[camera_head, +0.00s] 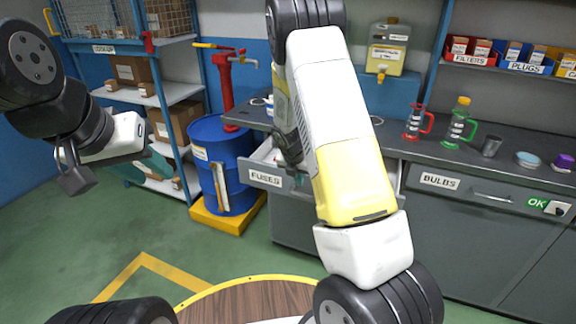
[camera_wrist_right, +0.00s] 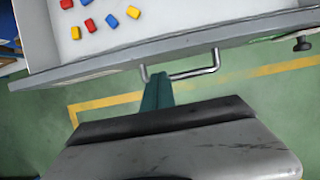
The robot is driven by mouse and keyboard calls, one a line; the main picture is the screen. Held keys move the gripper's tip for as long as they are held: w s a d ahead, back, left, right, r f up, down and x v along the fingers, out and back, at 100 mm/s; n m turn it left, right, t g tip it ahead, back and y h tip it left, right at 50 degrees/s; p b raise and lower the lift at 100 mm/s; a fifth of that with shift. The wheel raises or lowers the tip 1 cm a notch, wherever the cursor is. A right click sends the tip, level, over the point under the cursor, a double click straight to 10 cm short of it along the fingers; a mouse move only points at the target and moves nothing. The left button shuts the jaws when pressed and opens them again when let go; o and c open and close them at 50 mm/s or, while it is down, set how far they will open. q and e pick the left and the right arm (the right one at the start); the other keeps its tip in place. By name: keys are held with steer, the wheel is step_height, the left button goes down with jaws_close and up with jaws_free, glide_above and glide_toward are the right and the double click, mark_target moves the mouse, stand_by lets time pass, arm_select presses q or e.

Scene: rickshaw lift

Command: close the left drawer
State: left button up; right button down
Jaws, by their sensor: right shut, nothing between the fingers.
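The left drawer, with a white "FUSES" label on its grey front (camera_head: 265,178), stands pulled out from the workbench. The right wrist view shows its grey front edge (camera_wrist_right: 110,66) and white inside, with several red, blue and yellow fuses. Its bent metal handle (camera_wrist_right: 197,74) sticks out from the front. My right gripper (camera_wrist_right: 157,84) is shut and empty, its green fingertips at the handle's left part; I cannot tell whether they touch. In the head view my right arm hides part of the drawer. My left gripper (camera_head: 74,178) hangs at the far left, away from the drawer.
The shut "BULBS" drawer (camera_head: 470,190) is to the right. A blue barrel (camera_head: 222,165) with a red pump stands left of the open drawer. Measuring jugs and a cup stand on the worktop.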

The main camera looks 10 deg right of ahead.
steer(key=x, duration=0.5)
steer(key=shift+w+d+f, duration=0.1)
steer(key=shift+f, duration=0.1)
